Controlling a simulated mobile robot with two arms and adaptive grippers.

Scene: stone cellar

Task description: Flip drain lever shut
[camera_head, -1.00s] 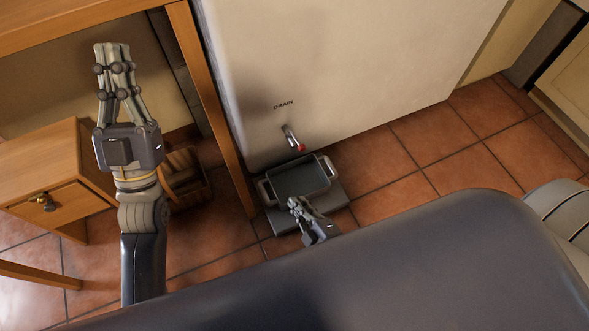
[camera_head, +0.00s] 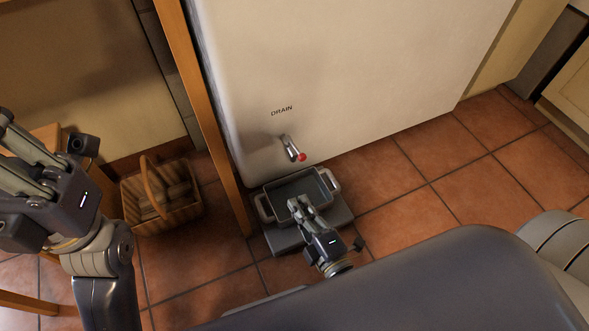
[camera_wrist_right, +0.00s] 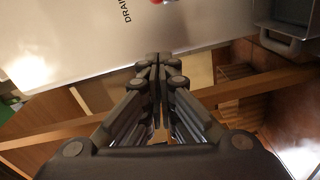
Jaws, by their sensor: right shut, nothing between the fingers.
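The drain lever (camera_head: 289,147) is a short metal handle with a red tip on the white tank front (camera_head: 350,70), under the word DRAIN. It points down and a little to the right. In the right wrist view only its red end shows at the top edge. My right gripper (camera_head: 297,202) is over the grey tray, below the lever and apart from it. In the right wrist view its fingertips (camera_wrist_right: 160,60) are together and empty. My left gripper (camera_head: 20,150) is at the left edge, partly cut off, and its fingertips are hard to make out.
A grey tray (camera_head: 268,208) with two handles sits on a grey platform (camera_head: 283,241) on the tiled floor below the lever. A wooden post (camera_head: 209,120) stands left of the tank. A wicker basket (camera_head: 162,221) is beyond it. Floor at right is clear.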

